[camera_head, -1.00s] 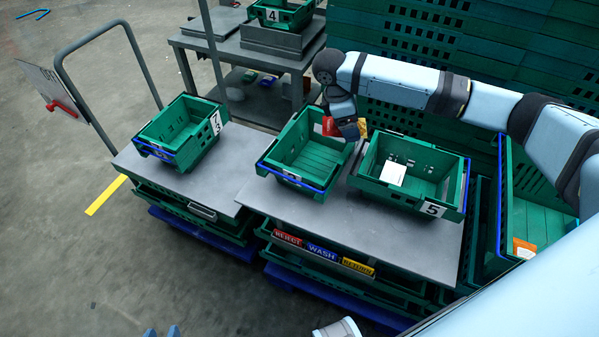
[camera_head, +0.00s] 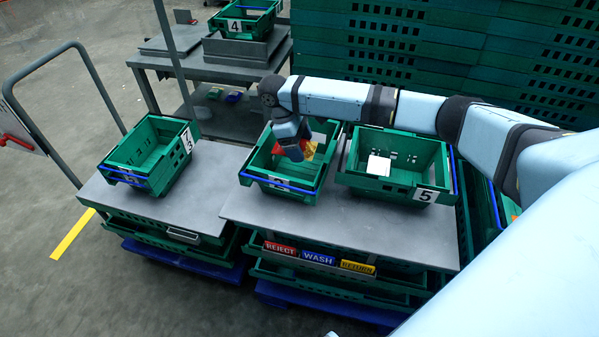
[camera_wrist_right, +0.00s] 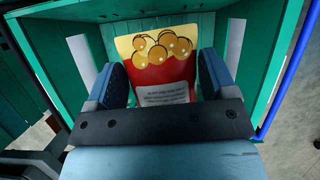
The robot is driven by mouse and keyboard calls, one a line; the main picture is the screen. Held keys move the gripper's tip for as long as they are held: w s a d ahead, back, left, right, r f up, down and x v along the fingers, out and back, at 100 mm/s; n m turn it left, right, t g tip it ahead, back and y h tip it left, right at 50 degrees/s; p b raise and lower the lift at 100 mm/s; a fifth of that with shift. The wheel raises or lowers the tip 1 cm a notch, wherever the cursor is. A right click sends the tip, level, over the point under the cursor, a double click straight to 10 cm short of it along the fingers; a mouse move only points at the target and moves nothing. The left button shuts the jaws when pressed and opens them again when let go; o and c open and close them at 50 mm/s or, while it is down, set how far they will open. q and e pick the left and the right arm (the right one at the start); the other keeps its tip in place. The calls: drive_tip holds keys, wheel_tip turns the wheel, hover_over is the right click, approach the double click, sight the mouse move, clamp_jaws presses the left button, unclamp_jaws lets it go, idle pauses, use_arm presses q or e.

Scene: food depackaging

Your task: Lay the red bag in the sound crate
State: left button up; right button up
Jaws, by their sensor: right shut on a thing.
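The red bag (camera_wrist_right: 165,80) has a yellow end printed with orange round fruit and a pale text label. My right gripper (camera_wrist_right: 160,78) is shut on it, one blue-grey finger on each side. In the head view the bag (camera_head: 308,150) shows as a small red and yellow patch beside my right gripper (camera_head: 296,150), over the middle green crate (camera_head: 262,165). In the wrist view green crate walls (camera_wrist_right: 258,50) surround the bag. Whether the bag touches the crate floor cannot be told. Nothing visible marks which crate is sound. My left gripper is not in view.
Crate 5 (camera_head: 350,180), holding a white card (camera_head: 379,165), stands close right of the middle crate. Another green crate (camera_head: 120,155) stands on the left trolley. Grey tabletop (camera_head: 300,215) is clear in front.

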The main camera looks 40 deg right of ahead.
hover_over(304, 177)
drive_tip(key=w, duration=0.1)
drive_tip(key=f, duration=0.5)
drive_tip(key=shift+a+f+b, duration=0.2)
drive_tip(key=shift+a+b, duration=0.15)
drive_tip(key=shift+a, duration=0.05)
wheel_tip(304, 177, down, 4)
drive_tip(key=shift+f+b, duration=0.1)
drive_tip(key=shift+b, duration=0.35)
drive_tip(key=shift+s+f+p, duration=0.15)
drive_tip(key=shift+f+p, duration=0.15)
drive_tip(key=shift+f, duration=0.05)
